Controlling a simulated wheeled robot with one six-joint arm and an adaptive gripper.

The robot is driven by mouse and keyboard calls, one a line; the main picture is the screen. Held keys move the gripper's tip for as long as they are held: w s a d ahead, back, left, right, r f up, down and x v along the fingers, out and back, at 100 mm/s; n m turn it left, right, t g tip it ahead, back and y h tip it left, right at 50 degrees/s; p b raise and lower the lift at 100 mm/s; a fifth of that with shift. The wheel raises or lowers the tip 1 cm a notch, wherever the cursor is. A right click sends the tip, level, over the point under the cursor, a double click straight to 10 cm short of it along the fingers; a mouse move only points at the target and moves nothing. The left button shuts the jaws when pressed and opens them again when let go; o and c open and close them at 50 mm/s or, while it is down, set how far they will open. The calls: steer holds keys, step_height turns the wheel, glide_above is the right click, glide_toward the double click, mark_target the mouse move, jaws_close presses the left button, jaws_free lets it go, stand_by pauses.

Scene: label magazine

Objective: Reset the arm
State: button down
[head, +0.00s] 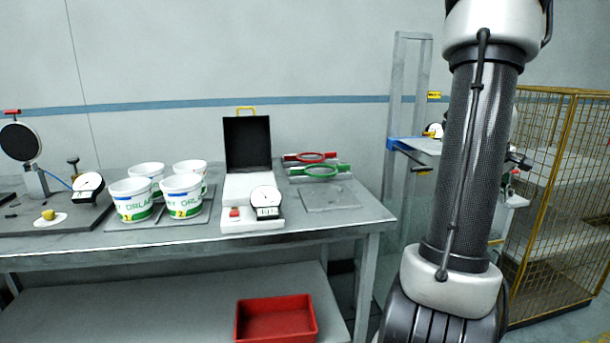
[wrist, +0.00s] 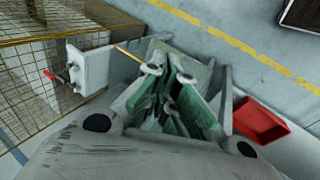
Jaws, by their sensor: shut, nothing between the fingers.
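My gripper (wrist: 178,82) shows in the wrist view with its fingers close together and nothing between them. It is over the floor side of the scene, apart from the things on the table. In the head view my arm stands upright at the right, in front of the back wall and part of the cage; the gripper itself is not visible there.
A grey workbench (head: 310,232) holds several white buckets (head: 182,197), dial gauges (head: 266,200), an open black case (head: 247,143) and red and green ring tools (head: 320,171). A red bin (head: 276,320) sits on the lower shelf. A yellow mesh cage (head: 565,190) stands at right.

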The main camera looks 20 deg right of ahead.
steer(key=s+a+r+n+t+y, duration=0.1)
steer(key=a+r+t+y, duration=0.1)
steer(key=a, duration=1.9)
steer(key=s+a+r+t+y, duration=0.1)
steer(key=a+r+t+y, duration=0.1)
steer(key=a, duration=1.9)
step_height(320, 180, up, 3)
steer(key=shift+a+f+n+y, duration=0.25)
steer(key=shift+n+y, duration=0.15)
steer(key=shift+y, duration=0.3)
steer(key=shift+d, duration=0.1)
